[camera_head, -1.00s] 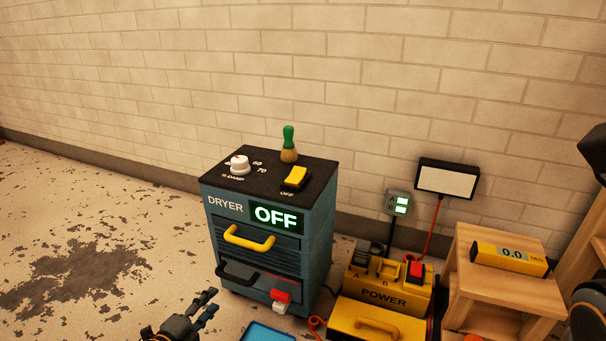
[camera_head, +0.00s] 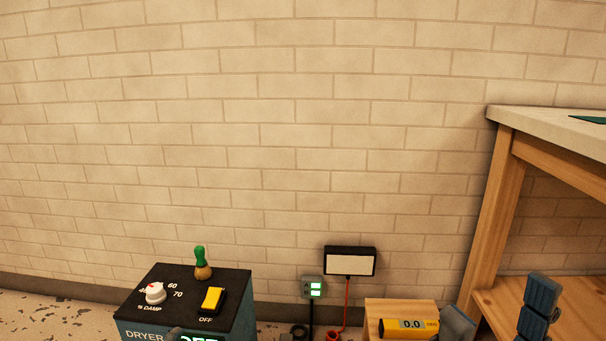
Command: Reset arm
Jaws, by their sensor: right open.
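My right gripper (camera_head: 498,314) is at the bottom right, in front of the wooden bench. Its two blue-grey fingers stand well apart, open, with nothing seen between them. The left finger is beside the yellow meter reading 0.0 (camera_head: 409,327); I cannot tell if they touch. A small grey tip (camera_head: 174,332) at the bottom edge, in front of the dryer (camera_head: 237,319), may be part of my left gripper. The rest of it is out of view, so its jaw state cannot be read.
A white panel (camera_head: 349,262) and a small green-lit box (camera_head: 313,289) are by the brick wall. A workbench (camera_head: 540,118) rises at the right.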

